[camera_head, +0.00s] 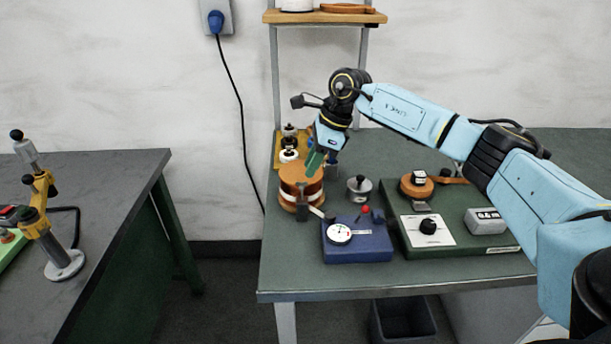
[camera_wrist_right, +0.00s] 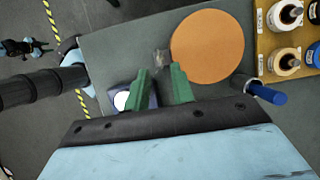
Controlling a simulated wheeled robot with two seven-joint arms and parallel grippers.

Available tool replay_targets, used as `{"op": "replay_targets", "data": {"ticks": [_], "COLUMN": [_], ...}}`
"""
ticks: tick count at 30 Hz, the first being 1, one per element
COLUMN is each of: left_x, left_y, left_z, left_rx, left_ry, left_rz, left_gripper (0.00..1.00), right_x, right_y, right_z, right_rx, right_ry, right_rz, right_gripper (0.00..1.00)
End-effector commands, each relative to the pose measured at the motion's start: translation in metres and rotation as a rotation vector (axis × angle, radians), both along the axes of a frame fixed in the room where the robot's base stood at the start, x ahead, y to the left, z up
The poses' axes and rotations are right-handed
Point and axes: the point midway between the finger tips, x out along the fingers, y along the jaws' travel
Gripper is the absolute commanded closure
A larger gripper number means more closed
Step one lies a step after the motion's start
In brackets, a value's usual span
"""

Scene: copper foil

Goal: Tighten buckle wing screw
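A round drum (camera_head: 301,178) with a copper-orange top and a pale band stands near the table's left edge; its orange disc (camera_wrist_right: 208,46) fills the upper middle of the right wrist view. A small grey fitting (camera_head: 303,207) sits at the drum's front side. A small grey piece (camera_wrist_right: 160,57) shows at the disc's left edge in the wrist view; I cannot make out a wing screw on it. My right gripper (camera_head: 314,164), with green fingers, is over the drum's rear right part. In the wrist view its fingers (camera_wrist_right: 161,84) are apart with nothing between them. My left gripper is out of view.
A blue box with a dial gauge (camera_head: 358,243) stands right of the drum. A grey knobbed weight (camera_head: 359,188) is behind it. A green panel (camera_head: 459,245) lies further right. A yellow-brown rack (camera_head: 278,150) with spools is behind the drum. A blue-handled tool (camera_wrist_right: 266,92) is beside the disc.

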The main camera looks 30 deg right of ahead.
Motion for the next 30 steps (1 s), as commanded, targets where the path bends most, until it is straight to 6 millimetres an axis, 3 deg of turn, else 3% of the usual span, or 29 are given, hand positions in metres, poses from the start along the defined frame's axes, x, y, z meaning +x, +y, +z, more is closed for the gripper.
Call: {"op": "replay_targets", "data": {"ticks": [7, 19, 24, 30], "left_x": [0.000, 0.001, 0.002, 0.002], "left_y": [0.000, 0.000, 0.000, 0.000], "left_z": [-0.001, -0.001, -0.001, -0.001], "left_rx": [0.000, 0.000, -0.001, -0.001], "left_ry": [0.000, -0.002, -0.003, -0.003], "left_rz": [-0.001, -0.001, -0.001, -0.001], "left_gripper": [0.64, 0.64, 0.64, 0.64], "right_x": [0.007, 0.008, 0.008, 0.008], "right_y": [0.011, 0.013, 0.013, 0.013], "right_z": [-0.031, -0.038, -0.038, -0.037], "right_rx": [0.001, 0.000, 0.001, 0.001], "right_ry": [0.001, 0.000, 0.000, 0.000], "right_rz": [-0.001, -0.001, -0.001, -0.001], "right_gripper": [0.76, 0.76, 0.98, 1.00]}}
